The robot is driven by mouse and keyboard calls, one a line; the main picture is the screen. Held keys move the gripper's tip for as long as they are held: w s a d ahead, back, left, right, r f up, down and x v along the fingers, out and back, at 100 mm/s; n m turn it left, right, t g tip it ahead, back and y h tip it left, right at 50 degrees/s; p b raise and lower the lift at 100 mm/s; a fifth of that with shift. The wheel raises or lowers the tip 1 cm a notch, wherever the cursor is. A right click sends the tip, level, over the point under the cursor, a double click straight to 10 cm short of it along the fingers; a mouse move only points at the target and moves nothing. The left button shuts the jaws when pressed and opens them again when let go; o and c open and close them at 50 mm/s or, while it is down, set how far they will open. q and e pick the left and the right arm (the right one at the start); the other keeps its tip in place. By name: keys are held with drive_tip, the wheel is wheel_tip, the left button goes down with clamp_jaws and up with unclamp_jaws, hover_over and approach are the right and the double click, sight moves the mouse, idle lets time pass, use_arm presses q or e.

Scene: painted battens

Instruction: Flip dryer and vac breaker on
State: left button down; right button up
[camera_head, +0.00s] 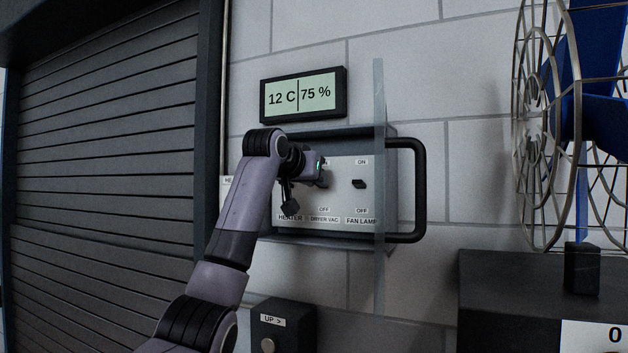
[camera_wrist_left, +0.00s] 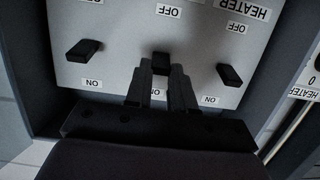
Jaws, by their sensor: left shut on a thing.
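A grey switch panel (camera_head: 345,200) sits in a wall box, with labels HEATER, DRYER VAC and FAN LAMP. The DRYER VAC switch is the middle one; its black lever (camera_wrist_left: 161,62) shows in the left wrist view, where the panel appears upside down with OFF above and ON below. My left gripper (camera_head: 322,178) is in front of this switch, and its fingers (camera_wrist_left: 162,88) are shut on the lever. The fingers partly cover the middle ON label. Which way the lever is tilted is hard to tell. My right gripper is not in view.
The fan lamp lever (camera_head: 359,184) and heater lever (camera_wrist_left: 230,75) flank the middle one. A clear pane (camera_head: 379,100) stands edge-on at the box's right, beside a black handle (camera_head: 420,190). A display (camera_head: 303,95) hangs above; a caged fan (camera_head: 545,130) stands right.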

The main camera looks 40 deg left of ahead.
use_arm(q)
drive_tip(key=c, duration=1)
unclamp_jaws()
drive_tip(key=shift+o, duration=0.2)
drive_tip(key=b+v, duration=0.2)
drive_tip(key=v, duration=0.5)
drive_tip(key=shift+b, duration=0.35)
drive_tip(key=shift+s, duration=0.1)
